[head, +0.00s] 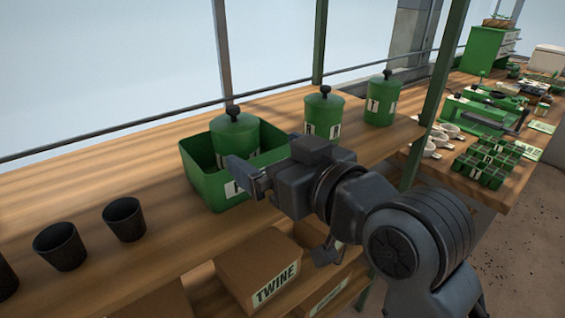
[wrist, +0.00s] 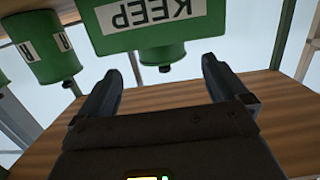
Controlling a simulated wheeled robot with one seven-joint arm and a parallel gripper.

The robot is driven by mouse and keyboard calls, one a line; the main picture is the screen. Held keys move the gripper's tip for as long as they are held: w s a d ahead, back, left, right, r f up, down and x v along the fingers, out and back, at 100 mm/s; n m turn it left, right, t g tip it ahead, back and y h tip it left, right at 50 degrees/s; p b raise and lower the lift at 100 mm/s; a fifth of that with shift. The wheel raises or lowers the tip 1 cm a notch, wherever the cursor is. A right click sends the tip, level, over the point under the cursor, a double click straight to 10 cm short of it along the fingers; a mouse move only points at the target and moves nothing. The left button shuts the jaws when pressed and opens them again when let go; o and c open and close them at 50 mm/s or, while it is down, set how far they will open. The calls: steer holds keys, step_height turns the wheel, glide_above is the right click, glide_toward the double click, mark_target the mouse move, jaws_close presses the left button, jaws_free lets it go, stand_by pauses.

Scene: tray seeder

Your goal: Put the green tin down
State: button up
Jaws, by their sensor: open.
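A green lidded tin (head: 235,135) with a black knob stands upright inside an open green box (head: 205,185) on the wooden shelf. My gripper (head: 246,178) is open and empty, in front of the box and the tin. The wrist view is upside down. It shows the box's front (wrist: 112,38) with a KEEP label beyond my open fingers, and the tin's lid (wrist: 160,52) showing past the box's rim. The tin's lower part is hidden by the box. I cannot tell whether my fingers touch the box.
Two more green tins, one nearer (head: 323,113) and one farther (head: 382,99), stand right of the box. Black pots (head: 125,219) stand at the left. A TWINE carton (head: 258,265) is below the shelf. A green post (head: 440,75) rises beyond my arm.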

steer(key=shift+v, duration=1.15)
steer(key=s+d+f+m+t+h, duration=0.1)
steer(key=s+d+f+m+h, duration=0.2)
steer(key=s+d+f, duration=0.45)
steer(key=s+d+f+m+h, duration=0.3)
steer(key=s+d+f, duration=0.1)
steer(key=s+f, duration=0.5)
steer(key=s+d+h, duration=0.1)
steer(key=s+d, duration=0.2)
steer(key=s, duration=0.7)
steer(key=s+d+f+h, duration=0.1)
steer(key=s+d, duration=0.3)
steer(key=s, duration=0.6)
steer(key=shift+d+m+h, duration=0.25)
steer(key=shift+m+h, duration=0.05)
steer(key=shift+h, duration=0.2)
steer(key=shift+d, duration=0.1)
